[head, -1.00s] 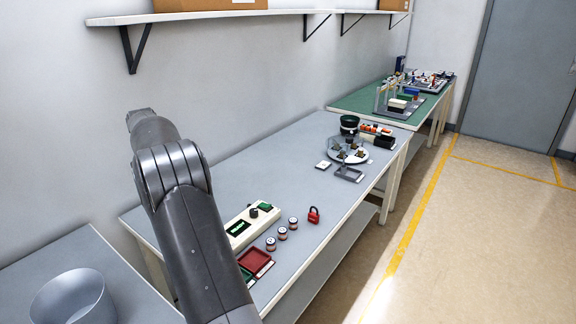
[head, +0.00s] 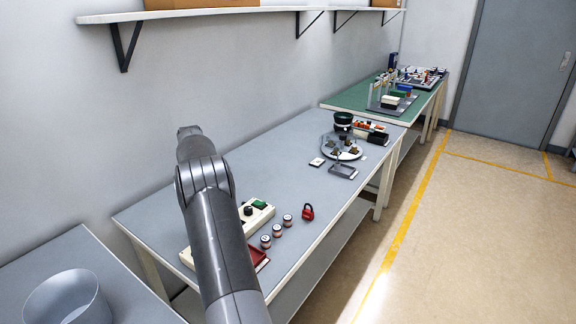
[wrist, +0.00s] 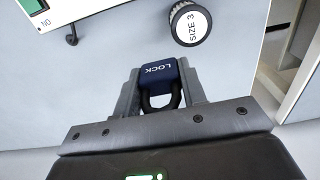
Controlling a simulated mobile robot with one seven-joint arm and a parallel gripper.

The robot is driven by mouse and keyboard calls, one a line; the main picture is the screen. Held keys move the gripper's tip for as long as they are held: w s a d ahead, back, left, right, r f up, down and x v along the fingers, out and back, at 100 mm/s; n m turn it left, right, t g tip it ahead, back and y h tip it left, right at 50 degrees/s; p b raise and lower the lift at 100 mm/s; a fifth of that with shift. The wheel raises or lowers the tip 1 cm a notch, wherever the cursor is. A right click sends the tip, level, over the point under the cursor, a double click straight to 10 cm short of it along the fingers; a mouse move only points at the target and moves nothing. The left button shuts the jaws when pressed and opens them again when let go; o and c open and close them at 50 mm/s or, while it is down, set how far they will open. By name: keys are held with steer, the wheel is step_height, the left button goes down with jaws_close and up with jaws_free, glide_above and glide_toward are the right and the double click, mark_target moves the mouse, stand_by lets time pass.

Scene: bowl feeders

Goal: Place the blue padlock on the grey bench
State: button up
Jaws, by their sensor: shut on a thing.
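In the wrist view, my gripper (wrist: 158,95) is shut on a blue padlock (wrist: 160,75). The padlock has "LOCK" in white letters on its body, and its dark shackle points toward my gripper's palm. The grey bench (head: 185,212) is the long table along the wall in the head view; its grey top also shows in the wrist view (wrist: 95,75), beyond the padlock. Whether the padlock touches the bench top, I cannot tell. In the head view my arm hides my gripper and the padlock.
A red padlock (head: 307,212) and several small cylinders (head: 277,230) stand near the bench's front edge. A cream control box (head: 256,215) and a red tray (head: 258,257) are partly behind my arm. A cylinder marked "SIZE 3" (wrist: 190,24) is near the held padlock.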

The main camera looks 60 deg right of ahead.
steer(key=shift+f, duration=0.3)
glide_above(177, 224)
step_height(177, 224, down, 7)
steer(key=shift+w, duration=0.15)
steer(key=shift+f, duration=1.95)
steer(key=shift+f, duration=0.1)
steer(key=o, duration=1)
